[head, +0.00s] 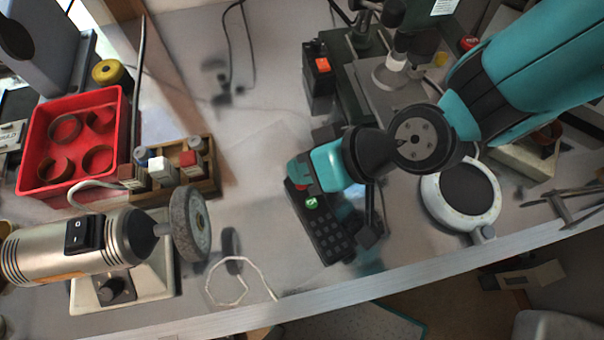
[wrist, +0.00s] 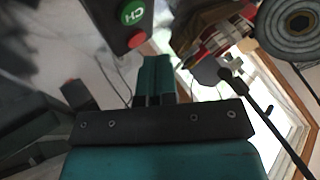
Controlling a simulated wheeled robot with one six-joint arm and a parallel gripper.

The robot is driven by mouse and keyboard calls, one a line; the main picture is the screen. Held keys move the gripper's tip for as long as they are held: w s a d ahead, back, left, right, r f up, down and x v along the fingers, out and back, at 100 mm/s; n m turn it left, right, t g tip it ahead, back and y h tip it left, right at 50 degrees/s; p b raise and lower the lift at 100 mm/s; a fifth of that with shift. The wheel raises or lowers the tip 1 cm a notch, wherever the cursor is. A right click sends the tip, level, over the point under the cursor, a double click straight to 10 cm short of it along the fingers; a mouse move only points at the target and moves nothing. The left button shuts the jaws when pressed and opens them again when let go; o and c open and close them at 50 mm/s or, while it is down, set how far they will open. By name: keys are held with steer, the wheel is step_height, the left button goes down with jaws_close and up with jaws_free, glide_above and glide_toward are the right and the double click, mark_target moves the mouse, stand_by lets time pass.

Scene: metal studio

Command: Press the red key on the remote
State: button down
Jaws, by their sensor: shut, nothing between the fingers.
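The remote (head: 326,232) is a dark handset with rows of keys, lying on the bench near its front edge. Its green key (head: 311,202) shows in the head view, and the green key marked CH (wrist: 132,12) in the wrist view. The red key (wrist: 137,39) shows in the wrist view, close to my fingertips. In the head view a bit of the red key (head: 302,187) shows beside my gripper (head: 299,174). My gripper is shut and empty, over the far end of the remote, which it partly hides. I cannot tell whether the fingertips touch the key.
A bench grinder (head: 95,243) stands at the left front. A red tray (head: 33,160) with rings is behind it. A round white-rimmed dish (head: 436,206) lies right of the remote. A black box with an orange switch (head: 322,64) stands behind. A white cable loop (head: 238,299) lies left.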

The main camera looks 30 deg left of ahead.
steer(key=shift+r+p, duration=2.3)
steer(key=shift+r, duration=0.7)
